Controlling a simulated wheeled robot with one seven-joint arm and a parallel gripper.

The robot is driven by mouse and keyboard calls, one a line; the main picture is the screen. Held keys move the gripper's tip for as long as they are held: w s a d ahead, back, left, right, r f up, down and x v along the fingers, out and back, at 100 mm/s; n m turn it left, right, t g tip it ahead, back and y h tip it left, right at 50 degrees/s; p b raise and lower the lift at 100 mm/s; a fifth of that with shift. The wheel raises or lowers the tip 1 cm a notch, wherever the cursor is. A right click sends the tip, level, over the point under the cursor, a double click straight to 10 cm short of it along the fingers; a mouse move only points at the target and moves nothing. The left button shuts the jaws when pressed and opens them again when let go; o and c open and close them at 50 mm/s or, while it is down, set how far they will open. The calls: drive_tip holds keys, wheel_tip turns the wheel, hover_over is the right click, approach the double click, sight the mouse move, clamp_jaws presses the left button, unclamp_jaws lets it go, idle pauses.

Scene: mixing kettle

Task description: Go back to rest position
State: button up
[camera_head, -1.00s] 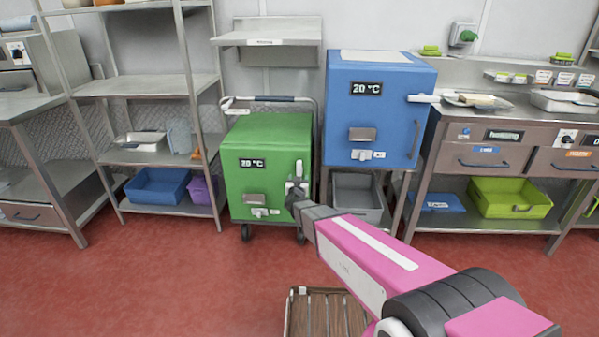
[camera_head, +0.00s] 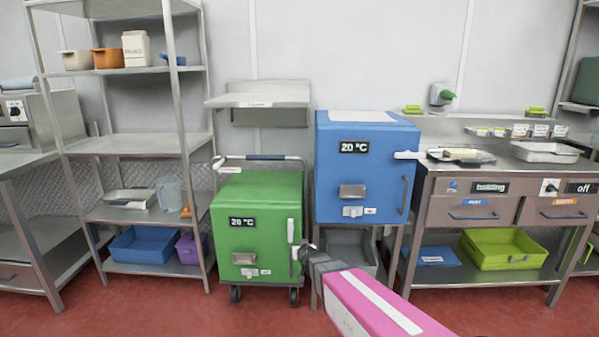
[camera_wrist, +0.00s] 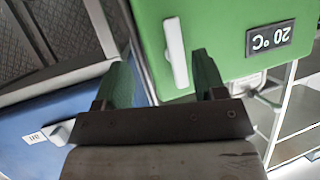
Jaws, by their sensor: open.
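My gripper (camera_wrist: 160,85) shows in the wrist view with its two green-padded fingers spread apart and nothing between them. In the head view my gripper (camera_head: 305,250) is at the right front edge of the green box, close to its white handle; whether they touch I cannot tell. The green box (camera_head: 255,210) stands on a wheeled cart, its door shut, with a display reading 20 °C. Its white handle (camera_wrist: 176,52) shows just beyond my fingers in the wrist view.
A blue box (camera_head: 365,180) stands on a frame to the right, its door shut. A steel counter (camera_head: 440,210) with drawers is farther right. A metal shelf (camera_head: 140,145) with containers stands to the left. Red floor (camera_head: 150,305) is open in front.

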drive_tip(key=s+d+m+g+h, duration=0.1)
drive_tip(key=s+d+g, duration=0.5)
drive_tip(key=s+d, duration=0.3)
drive_tip(key=s+d+m+g+h, duration=0.1)
drive_tip(key=s+d+g+h, duration=0.1)
drive_tip(key=s+d+g, duration=0.4)
drive_tip(key=s+d, duration=0.4)
drive_tip(key=s, duration=0.4)
drive_tip(key=shift+s+g, duration=0.3)
